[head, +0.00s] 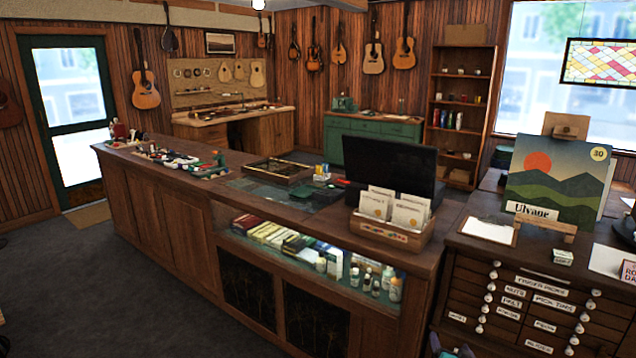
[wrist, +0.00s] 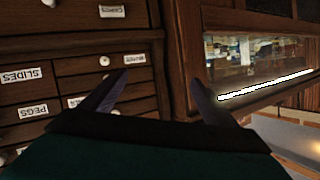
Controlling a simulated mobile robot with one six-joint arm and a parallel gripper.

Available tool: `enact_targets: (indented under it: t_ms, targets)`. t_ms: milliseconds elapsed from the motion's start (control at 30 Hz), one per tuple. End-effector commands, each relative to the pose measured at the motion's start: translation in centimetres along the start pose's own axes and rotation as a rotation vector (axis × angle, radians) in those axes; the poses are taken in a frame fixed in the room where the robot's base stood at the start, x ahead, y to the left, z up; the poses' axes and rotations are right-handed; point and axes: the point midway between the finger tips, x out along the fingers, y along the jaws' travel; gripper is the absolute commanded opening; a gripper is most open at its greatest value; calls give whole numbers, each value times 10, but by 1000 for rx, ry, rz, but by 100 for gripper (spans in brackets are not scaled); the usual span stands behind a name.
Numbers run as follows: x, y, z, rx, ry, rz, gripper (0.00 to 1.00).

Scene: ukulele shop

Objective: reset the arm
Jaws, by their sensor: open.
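My gripper (wrist: 152,92) shows in the wrist view with its two dark fingers spread apart and nothing between them. Behind the fingers are the labelled drawer fronts (wrist: 60,100) on the left and the glass-fronted counter (wrist: 180,60) on the right. The wrist picture appears upside down, as the labels are inverted. In the head view, a small teal and dark part of my arm (head: 450,348) shows at the bottom edge, in front of the drawer cabinet. The fingertips cannot be made out there.
The long wooden counter (head: 165,205) runs across the middle, with a monitor (head: 388,165) and a card box (head: 390,233) on it. The drawer cabinet (head: 480,272) stands at right, bearing a landscape picture (head: 555,180). Dark floor (head: 60,290) is clear at left.

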Motion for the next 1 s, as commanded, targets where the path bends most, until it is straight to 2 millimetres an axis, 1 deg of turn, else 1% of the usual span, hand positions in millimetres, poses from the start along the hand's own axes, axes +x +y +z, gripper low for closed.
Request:
enact_targets:
  t_ms: [33,167,200,267,300,367,400,467,500,567,600,667,700,767,800,867,900,967,1000]
  targets:
    - [-1,-11,23,1,-28,8,81]
    - [-7,-29,76,0,-103,51,81]
    - [-10,-34,93,-1,-130,66,81]
    - [-16,-40,119,-9,-174,91,81]
    - [-21,-43,137,-13,-204,110,81]
    - [-30,-47,165,-24,-255,137,81]
    - [-37,-49,183,-32,-291,157,81]
    - [-49,-51,211,-49,-349,186,81]
    - [-58,-52,229,-61,-389,205,81]
    - [-73,-52,255,-78,-451,234,81]
    - [-83,-52,272,-91,-494,254,81]
    - [-100,-50,296,-113,-561,281,81]
    - [-112,-49,312,-128,-608,299,81]
    - [-132,-46,334,-150,-681,324,81]
    - [-146,-45,349,-165,-731,338,81]
    - [-168,-42,369,-189,-810,360,81]
    - [-183,-40,381,-204,-864,372,81]
    - [-206,-36,398,-224,-946,388,81]
    - [-221,-34,407,-236,-1001,397,81]
